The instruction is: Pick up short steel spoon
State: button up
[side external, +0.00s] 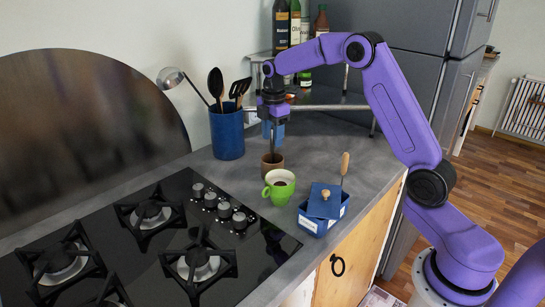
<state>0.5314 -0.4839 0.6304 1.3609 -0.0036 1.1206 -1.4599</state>
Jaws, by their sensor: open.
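My gripper (273,148) points down over a small brown cup (272,167) on the grey counter. It is open, with its thin dark fingers just above or at the cup's rim; I cannot tell which. I cannot clearly make out a short steel spoon. The cup's inside is hidden, and a thin upright shape there may be a finger or a handle. A steel ladle-like utensil (171,78) leans out of the blue utensil crock (227,134) to the left.
A green cup (279,187) stands close in front of the brown cup. A blue box (323,206) with a wooden-handled tool (344,168) is to the right. The black gas hob (160,245) lies front left. Bottles (295,35) stand on a rack behind.

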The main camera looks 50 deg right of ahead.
jog(key=shift+f, duration=0.15)
grip_shut()
